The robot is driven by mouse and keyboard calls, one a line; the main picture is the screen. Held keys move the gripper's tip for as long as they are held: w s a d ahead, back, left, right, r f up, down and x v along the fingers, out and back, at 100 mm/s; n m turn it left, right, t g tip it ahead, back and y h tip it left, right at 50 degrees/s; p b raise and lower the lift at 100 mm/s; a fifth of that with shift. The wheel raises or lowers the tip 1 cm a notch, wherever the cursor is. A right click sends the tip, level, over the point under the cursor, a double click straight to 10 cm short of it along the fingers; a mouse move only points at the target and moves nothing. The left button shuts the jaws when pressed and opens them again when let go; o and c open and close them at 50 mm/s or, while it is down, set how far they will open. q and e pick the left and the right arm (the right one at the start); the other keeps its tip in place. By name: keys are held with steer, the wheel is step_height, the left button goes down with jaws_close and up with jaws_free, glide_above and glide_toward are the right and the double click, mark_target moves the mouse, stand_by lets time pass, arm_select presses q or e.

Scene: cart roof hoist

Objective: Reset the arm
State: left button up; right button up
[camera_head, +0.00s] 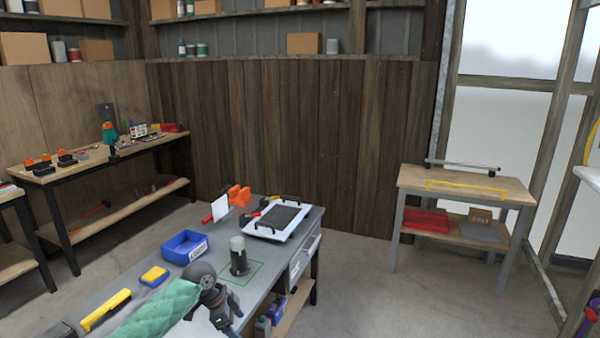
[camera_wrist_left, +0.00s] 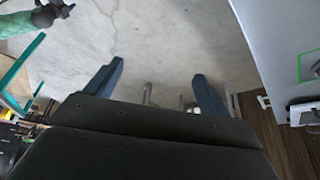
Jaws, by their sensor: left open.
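My left arm, in a green quilted sleeve (camera_head: 150,312), reaches in from the bottom left of the head view. Its left gripper (camera_head: 226,316) hangs near the front right edge of the grey workbench. In the left wrist view the two dark blue fingers of this gripper (camera_wrist_left: 160,78) stand wide apart with nothing between them and the concrete floor beyond. A second green-sleeved arm (camera_wrist_left: 15,23) shows at the top left of the wrist view, with a small grey end that looks like my right gripper (camera_wrist_left: 54,12). Its jaws are too small to read.
The grey workbench (camera_head: 262,290) holds a blue bin (camera_head: 186,247), a dark cylinder (camera_head: 239,258) by a green outline, a white panel with black handles (camera_head: 277,220), and a yellow brush (camera_head: 106,309). A wooden side table (camera_head: 465,181) stands right. Open floor (camera_head: 375,305) lies between.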

arm_select(q)
steer(key=s+f+n+t, duration=0.1)
steer(key=s+f+n, duration=0.25)
steer(key=f, duration=0.85)
steer(key=s+f+n+y, duration=0.15)
steer(key=s+f, duration=0.35)
steer(key=f, duration=0.6)
steer(key=s+f+n+t, duration=0.1)
steer(key=s+f+n, duration=0.3)
steer(key=f, duration=0.8)
steer(key=s+f+n+y, duration=0.1)
steer(key=s+f, duration=0.6)
steer(key=s, duration=0.4)
steer(key=s+a+f+n+y, duration=0.1)
steer(key=s+f+n, duration=0.1)
steer(key=s+f, duration=0.6)
steer(key=s+a+f+n+g+y, duration=0.1)
steer(key=s+f, duration=0.7)
steer(key=s, duration=0.6)
steer(key=shift+f+n, duration=0.25)
steer(key=shift+n, duration=0.15)
arm_select(e)
steer(key=shift+s+a+r, duration=0.2)
steer(key=shift+a+r, duration=0.35)
steer(key=shift+a, duration=0.2)
